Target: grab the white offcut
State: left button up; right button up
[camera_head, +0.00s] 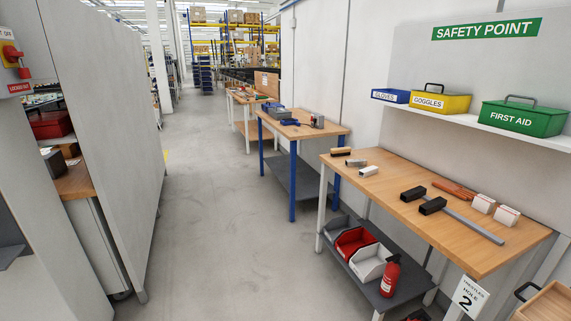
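Three short offcuts lie in a row near the far left corner of the wooden workbench (460,242) on the right. The nearest one, a white offcut (369,171), lies flat with a darker end. Just behind it is a pale grey or white offcut (356,162), also with a dark end. Behind that is a tan-brown offcut (341,151). They appear close together but apart. Neither of my grippers shows in the head view.
On the same bench lie two black blocks (433,205), a long grey bar, reddish-brown pieces (455,189) and white boxes (507,215). Bins (371,263) and a fire extinguisher (390,276) are on its lower shelf. The aisle floor (215,220) is clear; a partition (105,130) borders it left.

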aim_at(369, 171)
jog(key=i+z, duration=0.15)
jog(key=i, duration=0.35)
jog(key=i+j+z, duration=0.1)
jog(key=i, duration=0.4)
jog(key=i+j+z, duration=0.15)
jog(key=i, duration=0.35)
jog(key=i+j+z, duration=0.15)
jog(key=i, duration=0.35)
jog(key=i+j+z, duration=0.1)
jog(key=i+j, duration=0.25)
jog(key=i, duration=0.15)
jog(key=i+j+z, duration=0.15)
jog(key=i+j, duration=0.15)
jog(key=i, duration=0.15)
